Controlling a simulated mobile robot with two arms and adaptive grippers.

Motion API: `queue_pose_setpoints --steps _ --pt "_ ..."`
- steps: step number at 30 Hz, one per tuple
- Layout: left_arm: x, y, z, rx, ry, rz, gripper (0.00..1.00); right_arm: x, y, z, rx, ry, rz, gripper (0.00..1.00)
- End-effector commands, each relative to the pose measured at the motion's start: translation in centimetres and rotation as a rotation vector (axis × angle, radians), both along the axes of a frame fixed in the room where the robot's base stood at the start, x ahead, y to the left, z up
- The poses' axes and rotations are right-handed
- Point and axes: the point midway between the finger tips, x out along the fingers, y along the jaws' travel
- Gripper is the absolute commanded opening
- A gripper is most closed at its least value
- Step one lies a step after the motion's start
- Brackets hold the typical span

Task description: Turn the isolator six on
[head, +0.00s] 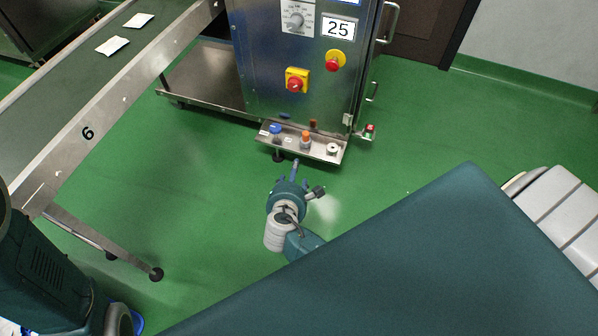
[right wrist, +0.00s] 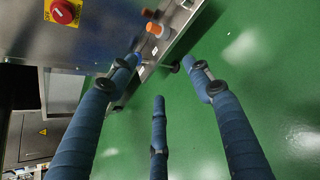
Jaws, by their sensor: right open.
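A red rotary switch on a yellow plate (head: 297,80) is on the front of the steel machine cabinet (head: 262,60). It also shows in the right wrist view (right wrist: 62,12) at the top left. I cannot read a number on it, and its on or off position is unclear. My right gripper (head: 305,179) is open and empty, below the cabinet's front ledge and apart from the switch. Its three spread fingers show in the right wrist view (right wrist: 160,72). My left gripper is not in view.
The low ledge (head: 318,152) carries a blue knob (head: 275,129), an orange one (head: 305,137) and a white round part (head: 332,149). A red emergency stop (head: 335,62) and a 25 label (head: 338,29) are above. The conveyor (head: 60,160) bounds the left; green floor between is clear.

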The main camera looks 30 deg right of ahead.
Motion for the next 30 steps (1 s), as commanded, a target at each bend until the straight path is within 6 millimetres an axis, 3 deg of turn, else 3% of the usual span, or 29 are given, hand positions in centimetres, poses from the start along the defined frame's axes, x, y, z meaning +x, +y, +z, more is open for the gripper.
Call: queue_pose_setpoints --steps 1,3,10,16,30 --pt "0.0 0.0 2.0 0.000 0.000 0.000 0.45 -0.7 0.1 0.5 0.033 0.014 -0.006 0.50" --pt "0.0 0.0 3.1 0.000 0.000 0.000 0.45 -1.5 0.4 -0.1 0.082 0.029 -0.017 0.50" --pt "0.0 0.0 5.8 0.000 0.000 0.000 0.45 -3.7 1.0 -1.7 0.205 0.064 -0.056 0.50" --pt "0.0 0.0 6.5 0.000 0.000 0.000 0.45 -4.6 1.3 -2.5 0.250 0.076 -0.074 0.50" --pt "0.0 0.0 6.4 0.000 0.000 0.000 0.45 -4.6 1.3 -2.6 0.253 0.075 -0.075 0.50"
